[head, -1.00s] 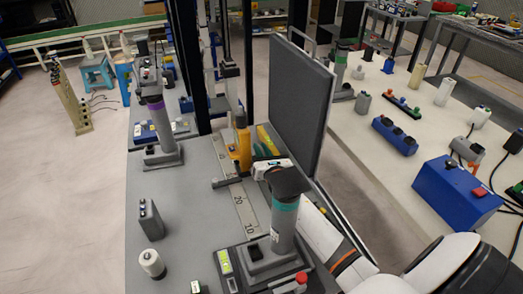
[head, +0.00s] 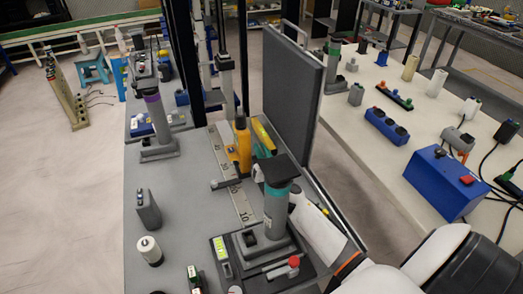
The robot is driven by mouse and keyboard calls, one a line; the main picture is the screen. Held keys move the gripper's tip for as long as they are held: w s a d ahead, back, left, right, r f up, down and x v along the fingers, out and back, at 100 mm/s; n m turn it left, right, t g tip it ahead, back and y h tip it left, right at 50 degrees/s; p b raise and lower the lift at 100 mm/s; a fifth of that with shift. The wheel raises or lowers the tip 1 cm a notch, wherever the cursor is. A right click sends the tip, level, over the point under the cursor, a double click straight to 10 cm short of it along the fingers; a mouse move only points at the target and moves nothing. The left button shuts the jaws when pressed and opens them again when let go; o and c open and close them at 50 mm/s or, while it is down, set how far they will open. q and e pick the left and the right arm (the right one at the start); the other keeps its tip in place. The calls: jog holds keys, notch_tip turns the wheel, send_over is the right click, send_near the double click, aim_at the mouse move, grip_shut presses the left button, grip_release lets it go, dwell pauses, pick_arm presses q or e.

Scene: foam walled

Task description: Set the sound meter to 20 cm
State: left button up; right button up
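The sound meter is the yellow upright device (head: 240,150) on a grey slider foot. It stands upright on a pale printed scale strip (head: 221,150) that runs along the grey bench. Its foot is close to the 20 mark, but I cannot read the exact value. My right arm (head: 318,234) reaches in from the lower right. Its gripper is hidden behind the grey tube with a teal ring (head: 275,212) and its black cap, close to the meter's right side. My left gripper is out of view.
A dark foam panel (head: 290,90) stands upright right of the scale. The teal-ringed tube rises from a black base at the front.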

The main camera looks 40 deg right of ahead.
jog(key=o, duration=0.3)
jog(key=shift+a, duration=0.1)
jog(key=shift+s+r, duration=0.1)
jog(key=shift+s, duration=0.1)
jog(key=shift+s, duration=0.35)
jog(key=v, duration=0.6)
jog(key=shift+s+a+b, duration=0.2)
jog(key=shift+s+b, duration=0.1)
